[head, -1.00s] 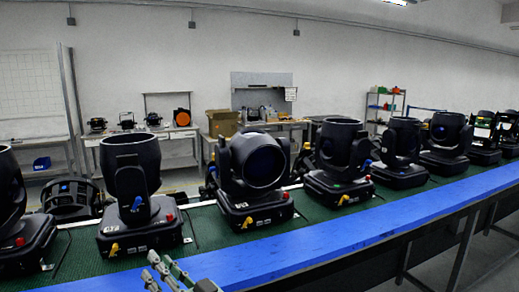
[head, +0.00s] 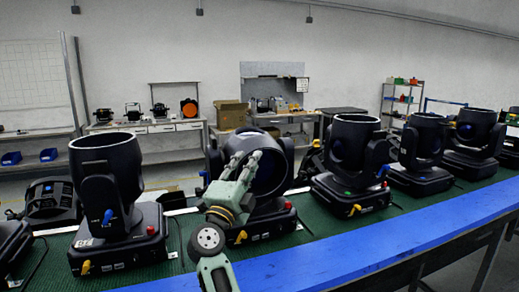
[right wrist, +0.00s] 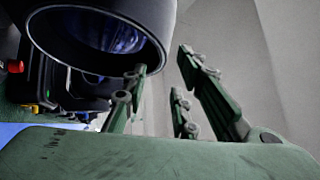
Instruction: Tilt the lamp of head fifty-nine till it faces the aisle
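A row of black moving-head lamps stands on the green belt. The middle lamp (head: 269,165) has its round lens turned toward me; its head is partly hidden behind my right gripper (head: 244,164). The lamp left of it (head: 108,166) and the one right of it (head: 352,150) point up. I cannot read the number labels surely. In the right wrist view, a lamp's rim and bluish lens (right wrist: 100,35) hang at upper left, close to my open right gripper (right wrist: 160,65). No lamp is between its fingers; whether one touches the rim I cannot tell. My left gripper is not in view.
A blue rail (head: 360,258) runs along the near edge of the green belt (head: 312,222). More lamps (head: 425,150) stand close together to the right. Workbenches (head: 150,133) and a shelf (head: 400,100) are well behind, along the wall.

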